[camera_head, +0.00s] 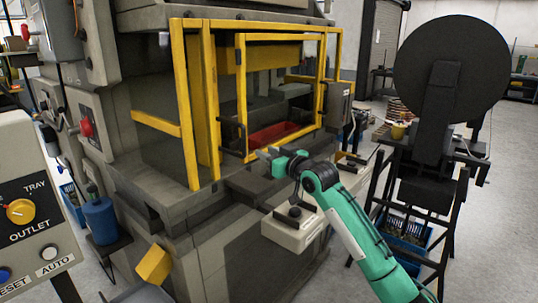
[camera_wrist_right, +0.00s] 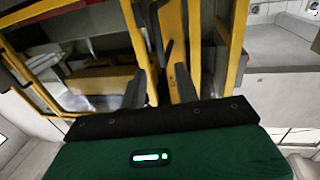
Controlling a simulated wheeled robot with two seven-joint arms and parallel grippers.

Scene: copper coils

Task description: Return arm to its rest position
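My right arm, green with black joints, comes in from the lower right in the head view. Its gripper (camera_head: 267,154) is in front of the lower edge of the press's yellow-framed guard door (camera_head: 241,95), near the door's lower left corner. I cannot tell whether it touches the frame. No object shows held in it. In the right wrist view the green gripper body fills the bottom, with yellow frame bars and a dark handle (camera_wrist_right: 166,48) close beyond it. My left gripper is not in view.
A red tray (camera_head: 272,135) lies inside the press behind the door. A large black reel (camera_head: 452,68) on a stand is to the right. A control panel (camera_head: 30,205) is at left. Grey floor is clear at far right.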

